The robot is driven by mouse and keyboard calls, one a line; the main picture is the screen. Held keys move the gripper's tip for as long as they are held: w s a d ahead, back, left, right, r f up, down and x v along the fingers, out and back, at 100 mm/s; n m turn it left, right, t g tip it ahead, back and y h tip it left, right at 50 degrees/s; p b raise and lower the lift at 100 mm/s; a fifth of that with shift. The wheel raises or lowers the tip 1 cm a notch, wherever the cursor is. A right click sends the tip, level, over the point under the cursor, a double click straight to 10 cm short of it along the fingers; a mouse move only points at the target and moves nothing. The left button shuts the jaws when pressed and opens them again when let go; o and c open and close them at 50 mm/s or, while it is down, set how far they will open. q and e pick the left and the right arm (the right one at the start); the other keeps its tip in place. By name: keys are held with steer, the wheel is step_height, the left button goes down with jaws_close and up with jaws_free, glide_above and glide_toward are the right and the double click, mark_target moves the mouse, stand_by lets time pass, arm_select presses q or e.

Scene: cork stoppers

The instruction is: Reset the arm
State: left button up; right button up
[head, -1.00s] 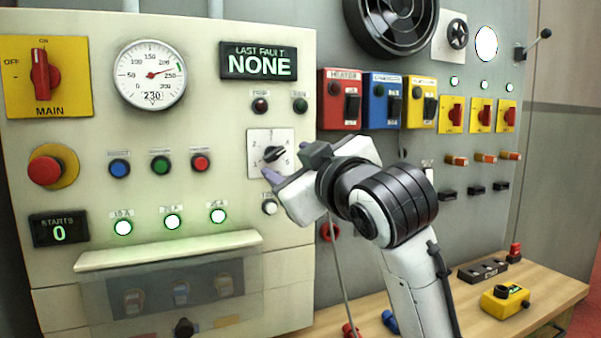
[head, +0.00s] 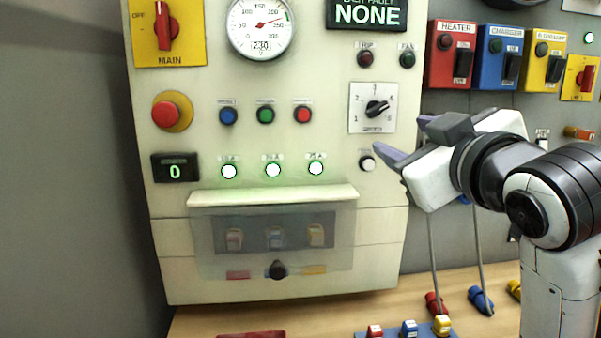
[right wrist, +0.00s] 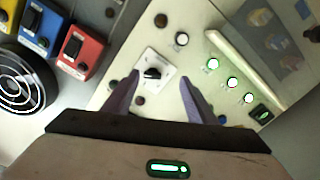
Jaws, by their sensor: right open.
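My right gripper (head: 400,134) is in front of the right edge of the cream control panel (head: 180,230), with its purple fingers spread and nothing between them. In the right wrist view the gripper (right wrist: 160,76) is open, and the black rotary selector knob (right wrist: 152,73) on its white plate shows beyond the fingers, apart from them. In the head view this knob (head: 376,107) is uncovered, just up and left of the fingertips. My left gripper is not in view.
Red (head: 452,55), blue (head: 499,57) and yellow (head: 542,58) switch boxes are on the grey wall at right. A clear cover (head: 205,262) is over three switches low on the panel. A wooden bench (head: 320,305) with coloured plugs is below.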

steer(key=s+d+f+m+g, duration=0.1)
steer(key=s+f+g, duration=0.25)
steer(key=f, duration=1.35)
steer(key=s+f+m+g, duration=0.1)
steer(key=s+f+g, duration=0.25)
steer(key=f, duration=1.25)
steer(key=s+d+f+m+g, duration=0.2)
steer(key=s+f+g, duration=0.5)
steer(key=s+f, duration=1.45)
steer(key=w+a+f+t+y+p, duration=0.1)
steer(key=w+a+f+t+p, duration=0.1)
steer(key=a+f+t, duration=0.3)
step_height(320, 180, down, 3)
steer(key=shift+w+a+f+y, duration=0.1)
steer(key=shift+w+a+y, duration=0.2)
steer(key=shift+w+y, duration=0.1)
